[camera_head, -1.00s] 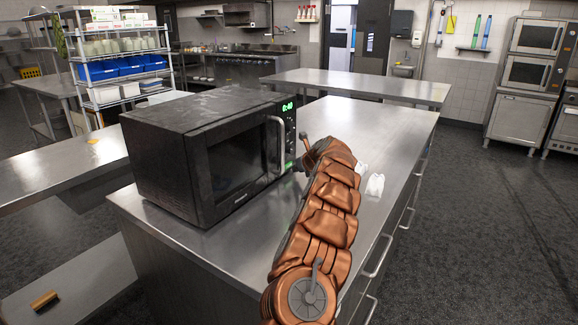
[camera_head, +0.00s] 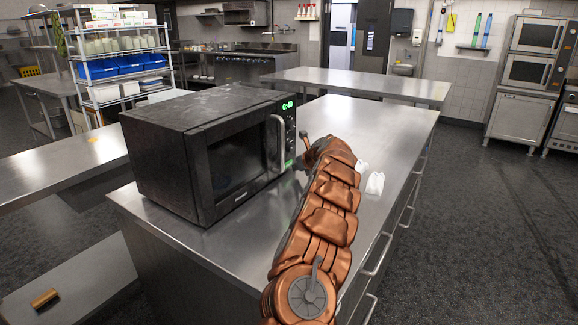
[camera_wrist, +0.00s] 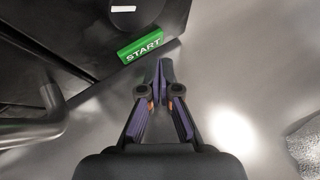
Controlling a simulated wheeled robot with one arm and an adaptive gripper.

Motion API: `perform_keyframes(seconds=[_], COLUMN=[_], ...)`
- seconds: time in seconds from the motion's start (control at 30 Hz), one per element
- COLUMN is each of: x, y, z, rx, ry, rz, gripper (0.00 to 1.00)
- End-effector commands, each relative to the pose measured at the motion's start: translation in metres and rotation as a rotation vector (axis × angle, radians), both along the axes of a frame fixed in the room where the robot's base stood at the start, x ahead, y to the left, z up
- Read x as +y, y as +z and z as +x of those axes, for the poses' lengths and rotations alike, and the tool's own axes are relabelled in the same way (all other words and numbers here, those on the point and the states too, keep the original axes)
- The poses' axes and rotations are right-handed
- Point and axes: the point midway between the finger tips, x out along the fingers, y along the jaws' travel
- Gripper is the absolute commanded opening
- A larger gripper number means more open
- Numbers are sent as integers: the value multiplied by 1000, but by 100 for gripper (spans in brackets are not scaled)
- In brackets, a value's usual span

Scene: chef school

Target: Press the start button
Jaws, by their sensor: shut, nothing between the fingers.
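The black microwave (camera_head: 165,135) stands on the steel counter with its door shut and its green display lit. In the wrist view its green start button (camera_wrist: 140,47), lettered START, is at the low end of the dark control panel. My gripper (camera_wrist: 163,76) is shut and empty, its fingertips together just to the right of and below the button in that picture. A small gap shows between the tips and the button. In the head view my arm hides most of the gripper, and a green patch of the button (camera_head: 289,164) shows beside it.
A silver door handle (camera_wrist: 35,128) juts out at the left in the wrist view. A shelf rack (camera_head: 118,67) stands at the back left.

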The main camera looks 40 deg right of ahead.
Motion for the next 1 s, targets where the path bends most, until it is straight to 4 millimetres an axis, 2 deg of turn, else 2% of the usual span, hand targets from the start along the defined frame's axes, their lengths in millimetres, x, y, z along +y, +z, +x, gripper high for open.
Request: perform_keyframes(seconds=[1.0], x=[3], y=[0], z=[8], rx=[1], ry=[0], rz=[0], gripper=[0])
